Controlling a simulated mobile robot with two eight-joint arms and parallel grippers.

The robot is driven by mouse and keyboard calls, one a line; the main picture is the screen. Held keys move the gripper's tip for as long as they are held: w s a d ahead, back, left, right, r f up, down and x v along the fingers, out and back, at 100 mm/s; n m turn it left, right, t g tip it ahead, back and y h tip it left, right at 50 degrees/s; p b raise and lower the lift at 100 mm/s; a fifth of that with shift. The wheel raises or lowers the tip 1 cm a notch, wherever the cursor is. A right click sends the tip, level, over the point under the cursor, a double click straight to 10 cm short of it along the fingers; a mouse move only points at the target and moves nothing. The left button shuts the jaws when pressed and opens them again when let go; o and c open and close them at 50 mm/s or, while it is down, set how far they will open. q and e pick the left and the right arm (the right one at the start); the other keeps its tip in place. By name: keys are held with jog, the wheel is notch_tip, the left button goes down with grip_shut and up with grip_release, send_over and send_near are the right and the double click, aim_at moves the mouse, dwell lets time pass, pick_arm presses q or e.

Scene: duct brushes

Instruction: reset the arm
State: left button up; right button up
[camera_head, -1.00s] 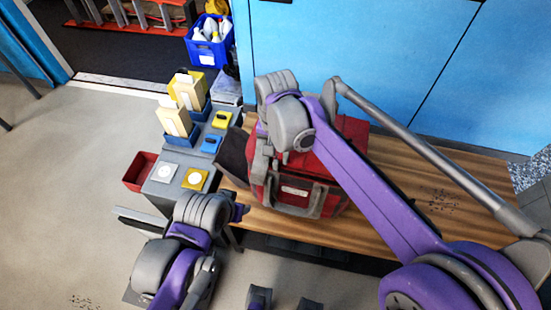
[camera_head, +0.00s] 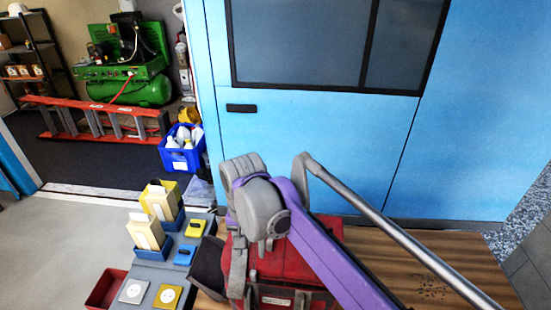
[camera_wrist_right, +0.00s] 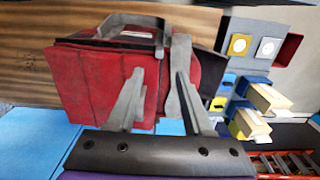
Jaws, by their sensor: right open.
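My right arm (camera_head: 325,255) comes in from the lower right, its grey wrist hanging above the red tool bag (camera_head: 285,255). My right gripper (camera_head: 246,278) points down beside the bag's left part. In the right wrist view the two grey fingers of the gripper (camera_wrist_right: 160,70) stand apart, in front of the red bag (camera_wrist_right: 95,85). The gripper is open, and I see nothing held. Whether a finger touches the bag I cannot tell. My left gripper is out of view.
The bag stands on a wooden bench (camera_head: 425,275) before a blue wall (camera_head: 310,135). Left of it a grey board (camera_head: 150,272) carries yellow and blue boxes and plates. A red bin (camera_head: 105,290) is beside it. A blue crate (camera_head: 180,158) with bottles stands behind.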

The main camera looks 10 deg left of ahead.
jog(key=s+d+f+t, duration=0.1)
jog(key=s+d+f, duration=0.1)
jog(key=d, duration=0.7)
jog(key=s+d+f+t, duration=0.1)
jog(key=s+d, duration=0.2)
jog(key=d, duration=0.6)
jog(key=s+d+f+t, duration=0.3)
jog(key=s+d+f, duration=0.5)
jog(key=d, duration=0.3)
jog(key=shift+s, duration=0.7)
jog(key=shift+s+d+f, duration=0.1)
